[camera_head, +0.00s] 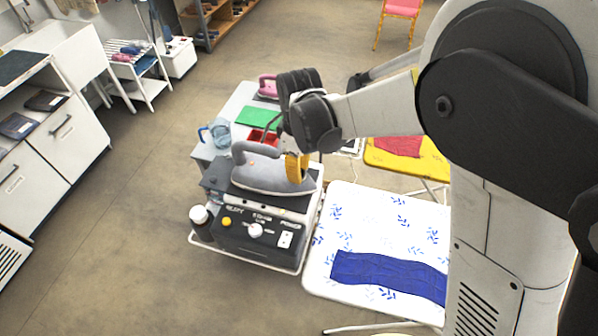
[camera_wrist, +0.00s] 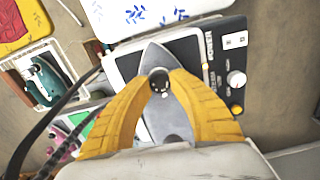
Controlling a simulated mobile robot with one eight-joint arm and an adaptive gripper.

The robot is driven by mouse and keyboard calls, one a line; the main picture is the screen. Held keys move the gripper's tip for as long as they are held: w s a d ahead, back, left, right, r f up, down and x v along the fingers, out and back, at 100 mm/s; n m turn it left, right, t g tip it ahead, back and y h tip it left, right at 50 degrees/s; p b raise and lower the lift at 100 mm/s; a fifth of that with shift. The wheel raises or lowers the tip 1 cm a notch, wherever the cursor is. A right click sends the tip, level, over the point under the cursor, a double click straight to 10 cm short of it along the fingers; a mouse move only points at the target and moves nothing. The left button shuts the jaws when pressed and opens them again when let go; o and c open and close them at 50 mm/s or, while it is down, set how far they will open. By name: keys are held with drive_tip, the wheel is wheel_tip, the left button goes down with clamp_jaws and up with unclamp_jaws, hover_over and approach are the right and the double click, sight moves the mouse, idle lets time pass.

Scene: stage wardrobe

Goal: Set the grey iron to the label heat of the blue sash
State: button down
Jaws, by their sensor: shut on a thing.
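The grey iron (camera_head: 262,172) stands on its dark base station in the head view, its soleplate level. In the wrist view its body (camera_wrist: 178,120) shows between my fingers. A small dark dial (camera_wrist: 159,84) with pale marks sits on top of it. My gripper (camera_head: 297,168) has come down over the iron from above, and its yellow fingertips (camera_wrist: 160,74) are shut on the dial from both sides. The dial's setting is too small to read. The blue sash (camera_head: 388,274) lies flat on the white patterned ironing board (camera_head: 345,211); I cannot make out a label on it.
The station's control box (camera_head: 255,240) has a white knob and a yellow button. A blue jug (camera_head: 218,133), a green mat (camera_head: 257,116), a red tray and a pink iron (camera_head: 267,86) are behind it. A teal iron (camera_wrist: 43,82) shows in the wrist view. The floor at left is clear.

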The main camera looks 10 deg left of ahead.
drive_tip(key=m, duration=0.2)
drive_tip(key=shift+m+b, duration=0.3)
drive_tip(key=shift+b, duration=0.05)
drive_tip(key=c, duration=1.1)
unclamp_jaws()
drive_tip(key=shift+c, duration=0.2)
wheel_tip(320, 180, up, 12)
